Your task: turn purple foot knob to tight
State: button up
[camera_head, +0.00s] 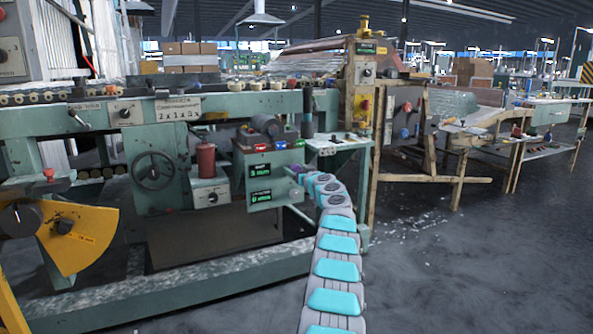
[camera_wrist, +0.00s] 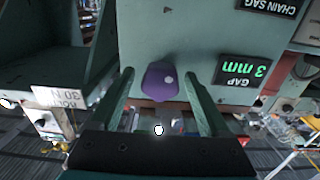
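The purple foot knob (camera_wrist: 160,80) sits on a green panel in the wrist view, with a pale dot on its right side. In the head view only a small purple bit of it (camera_head: 297,169) shows at the end of my arm. My gripper (camera_wrist: 159,75) is open, with one finger to the left and one to the right of the knob. Gaps show between the knob and both fingers. In the head view my gripper is small and mostly hidden behind my own wrist.
A green-lettered gap display (camera_wrist: 245,70) reads 3 mm, upside down, right of the knob. A chain sag label (camera_wrist: 278,5) is above it. The green machine (camera_head: 100,125) carries a handwheel (camera_head: 153,170) and a red cylinder (camera_head: 206,160). Open floor (camera_head: 480,260) lies to the right.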

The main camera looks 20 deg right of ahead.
grip_shut()
dwell(0.4)
